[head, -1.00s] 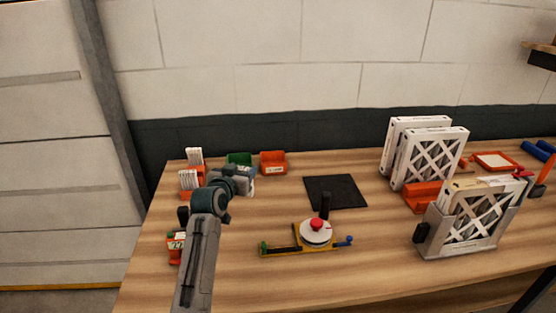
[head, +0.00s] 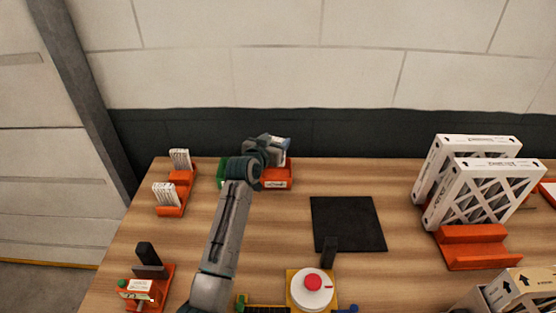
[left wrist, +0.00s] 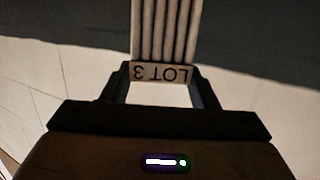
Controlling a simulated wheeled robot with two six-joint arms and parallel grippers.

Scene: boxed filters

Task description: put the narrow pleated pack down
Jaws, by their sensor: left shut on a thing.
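The narrow pleated pack (left wrist: 166,32) is held in my left gripper (left wrist: 166,88). In the left wrist view its pale pleats run up out of the picture, and its label, upside down, reads LOT 3. In the head view my left gripper (head: 275,147) is over the orange bin (head: 277,180) at the back of the table. Only a little of the pack (head: 283,143) shows there, and I cannot tell whether it touches the bin. The green bin (head: 223,178) is partly hidden behind my left arm. My right gripper is not in view.
Other narrow packs (head: 165,195) stand in orange holders at the left. A black mat (head: 347,223) lies bare in the middle. Large framed filters (head: 480,190) stand in an orange rack at the right. A red-buttoned device (head: 313,284) is at the front.

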